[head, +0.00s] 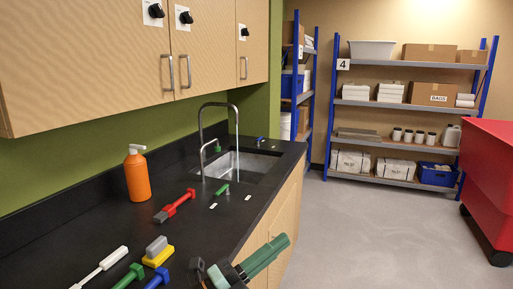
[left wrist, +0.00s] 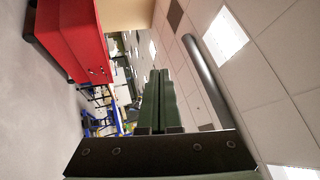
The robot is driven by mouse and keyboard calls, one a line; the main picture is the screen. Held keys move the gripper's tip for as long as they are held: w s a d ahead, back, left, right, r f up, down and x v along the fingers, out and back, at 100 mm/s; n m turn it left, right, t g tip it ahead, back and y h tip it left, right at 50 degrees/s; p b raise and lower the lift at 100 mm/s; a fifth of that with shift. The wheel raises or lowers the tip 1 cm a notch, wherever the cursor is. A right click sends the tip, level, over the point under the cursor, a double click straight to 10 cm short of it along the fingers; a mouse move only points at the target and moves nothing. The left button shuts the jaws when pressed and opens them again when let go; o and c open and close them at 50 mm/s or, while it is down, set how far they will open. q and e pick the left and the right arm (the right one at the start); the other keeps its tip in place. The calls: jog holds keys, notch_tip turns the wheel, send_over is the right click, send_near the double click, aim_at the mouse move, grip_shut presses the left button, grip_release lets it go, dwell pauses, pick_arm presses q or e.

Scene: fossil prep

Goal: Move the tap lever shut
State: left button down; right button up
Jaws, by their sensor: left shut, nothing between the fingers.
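A tall curved metal tap (head: 201,130) stands at the sink (head: 240,165) in the dark counter. A small green lever-like piece (head: 222,189) sits on the counter in front of the tap, and another small green piece (head: 217,147) shows behind it. I cannot tell which is the tap's lever, or how far it is turned. My left gripper (head: 284,241) is at the counter's front edge, nearer to me than the tap and clear of it. Its green fingers (left wrist: 158,100) are together and empty in the left wrist view. My right gripper is not in view.
Wall cupboards (head: 205,45) hang above. A red cabinet (head: 490,180) stands at right. The grey floor between is clear.

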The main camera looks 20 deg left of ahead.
pick_arm(q)
jog(key=s+a+f+n+g+y, duration=0.1)
jog(key=s+a+f+n+y, duration=0.1)
jog(key=a+f+n+y, duration=0.55)
jog(key=s+a+f+n+g+y, duration=0.1)
jog(key=a+f+n+y, duration=0.3)
jog(key=f+n+y, duration=0.65)
jog(key=s+d+f+n+g+h, duration=0.2)
jog(key=s+f+h, duration=0.1)
jog(key=s+f, duration=0.5)
jog(key=s+d+f+n+g+h, duration=0.2)
jog(key=s+f, duration=0.7)
jog(key=f, duration=0.6)
jog(key=shift+s+d+f+n+g+h+p, duration=0.25)
jog(key=shift+d+n+g+h+p, duration=0.15)
jog(key=shift+n+g, duration=0.35)
